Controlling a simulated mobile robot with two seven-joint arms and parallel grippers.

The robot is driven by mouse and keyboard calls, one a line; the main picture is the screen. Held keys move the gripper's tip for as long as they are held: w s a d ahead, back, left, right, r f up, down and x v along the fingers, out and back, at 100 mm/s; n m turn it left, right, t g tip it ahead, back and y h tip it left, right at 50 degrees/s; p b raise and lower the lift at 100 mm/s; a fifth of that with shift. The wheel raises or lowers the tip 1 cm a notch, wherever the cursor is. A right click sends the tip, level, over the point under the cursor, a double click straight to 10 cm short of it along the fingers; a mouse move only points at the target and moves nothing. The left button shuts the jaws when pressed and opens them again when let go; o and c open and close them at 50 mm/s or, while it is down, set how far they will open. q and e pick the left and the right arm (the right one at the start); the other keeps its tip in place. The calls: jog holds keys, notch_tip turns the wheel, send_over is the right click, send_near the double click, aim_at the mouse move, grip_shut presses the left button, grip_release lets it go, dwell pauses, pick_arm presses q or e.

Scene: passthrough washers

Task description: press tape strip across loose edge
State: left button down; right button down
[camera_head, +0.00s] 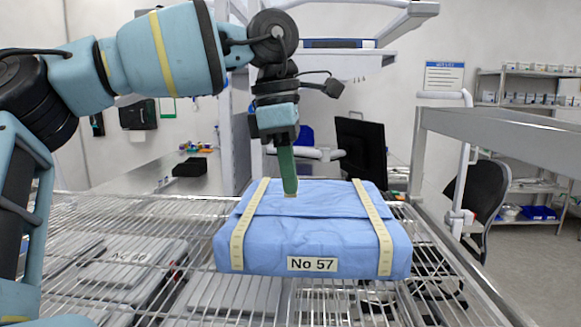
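A blue wrapped package (318,233) lies on the wire rack, with a label reading "No 57" (312,264) on its front. Two pale marked tape strips run over it, one at the left (243,228) and one at the right (376,230). A flap edge of the wrap crosses its top. My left gripper (290,190) points down from above, its green fingertips at the top of the package near the flap edge. A small beige bit shows at the tips; I cannot tell whether it is held. The fingers overlap in this view, which hides any gap. My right gripper is not in view.
The wire rack (150,207) extends to the left, with grey flat cases (110,265) below it. A metal rail and shelf (500,135) stand at the right. A black monitor (362,150) and a black chair (487,190) are behind. The rack left of the package is clear.

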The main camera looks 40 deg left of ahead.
aim_at(289, 230)
pick_arm(q)
jog(key=shift+f+b, duration=0.3)
jog(key=shift+f, duration=1)
jog(key=shift+f+b, duration=0.45)
jog(key=shift+f, duration=0.85)
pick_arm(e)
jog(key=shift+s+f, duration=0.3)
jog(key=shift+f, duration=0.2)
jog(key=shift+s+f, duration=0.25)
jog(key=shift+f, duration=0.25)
pick_arm(q)
jog(key=shift+f, duration=0.35)
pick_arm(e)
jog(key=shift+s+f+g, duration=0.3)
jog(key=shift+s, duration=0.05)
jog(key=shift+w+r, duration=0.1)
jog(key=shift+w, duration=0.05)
pick_arm(q)
jog(key=c, duration=1.6)
grip_release()
jog(key=shift+o, duration=0.2)
